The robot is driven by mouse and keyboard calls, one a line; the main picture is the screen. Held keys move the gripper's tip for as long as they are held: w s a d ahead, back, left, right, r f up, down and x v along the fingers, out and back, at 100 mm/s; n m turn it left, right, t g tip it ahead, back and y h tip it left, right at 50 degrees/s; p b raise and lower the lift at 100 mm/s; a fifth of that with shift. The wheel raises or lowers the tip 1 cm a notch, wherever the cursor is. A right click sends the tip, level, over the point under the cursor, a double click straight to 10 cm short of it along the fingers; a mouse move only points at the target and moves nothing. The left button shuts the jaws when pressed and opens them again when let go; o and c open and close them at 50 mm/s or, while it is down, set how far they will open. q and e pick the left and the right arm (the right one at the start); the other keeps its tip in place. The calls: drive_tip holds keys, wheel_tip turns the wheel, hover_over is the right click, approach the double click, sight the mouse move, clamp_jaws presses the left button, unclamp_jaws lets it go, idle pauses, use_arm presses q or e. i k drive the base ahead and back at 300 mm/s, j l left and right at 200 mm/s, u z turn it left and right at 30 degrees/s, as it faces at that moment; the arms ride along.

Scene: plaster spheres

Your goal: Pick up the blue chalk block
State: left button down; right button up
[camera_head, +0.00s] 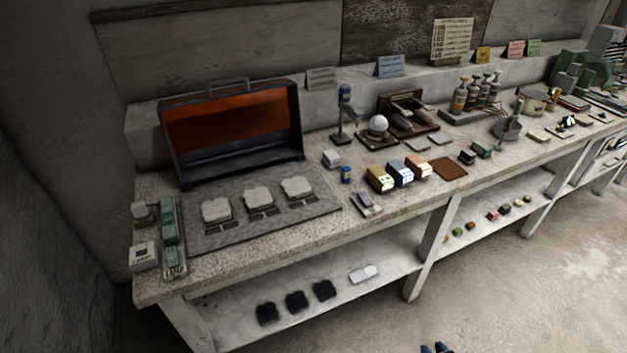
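The blue chalk block (400,173) sits on the workbench top, in a row between a yellow block (380,179) and an orange block (418,167). It has a pale front face, and its neighbours stand close on both sides. My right gripper (435,349) shows only as two dark fingertips at the bottom edge. They stand a little apart with nothing seen between them, well below and in front of the bench. The rest of it is cut off. My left gripper is not in view.
A brown mat (450,169) lies right of the blocks. An open case (235,130) stands at left. The lower shelf (395,262) holds dark pieces. The floor in front is clear.

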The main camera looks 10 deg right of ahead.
sight(346, 171)
drive_tip(key=i+l+u, duration=0.1)
drive_tip(key=l+u, duration=0.25)
drive_tip(key=l, duration=0.35)
drive_tip(key=l+u, duration=0.4)
drive_tip(key=l, duration=0.3)
